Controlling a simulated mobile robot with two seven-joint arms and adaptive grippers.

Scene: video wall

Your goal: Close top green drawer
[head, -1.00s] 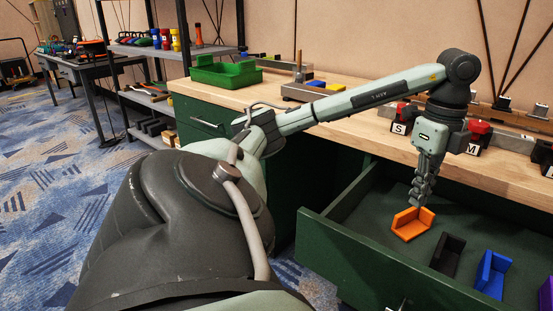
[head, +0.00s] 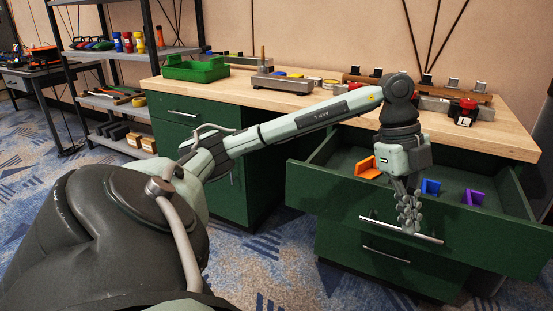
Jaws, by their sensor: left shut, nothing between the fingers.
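The top green drawer (head: 318,203) of the right-hand cabinet is pulled out under the wooden worktop. An orange bracket (head: 367,167), a blue bracket (head: 431,187) and a purple bracket (head: 473,197) lie inside it. My left gripper (head: 409,228) is shut and empty, pointing down in front of the drawer's front panel. It overlaps the drawer's metal handle (head: 375,224) in the picture; I cannot tell whether they touch. My right gripper is not in view.
The wooden worktop (head: 222,95) holds a green bin (head: 196,68), a grey tray and several small items. A lower drawer with a handle (head: 386,255) is closed. A shelf rack (head: 122,53) stands at the left. Patterned carpet is open in front.

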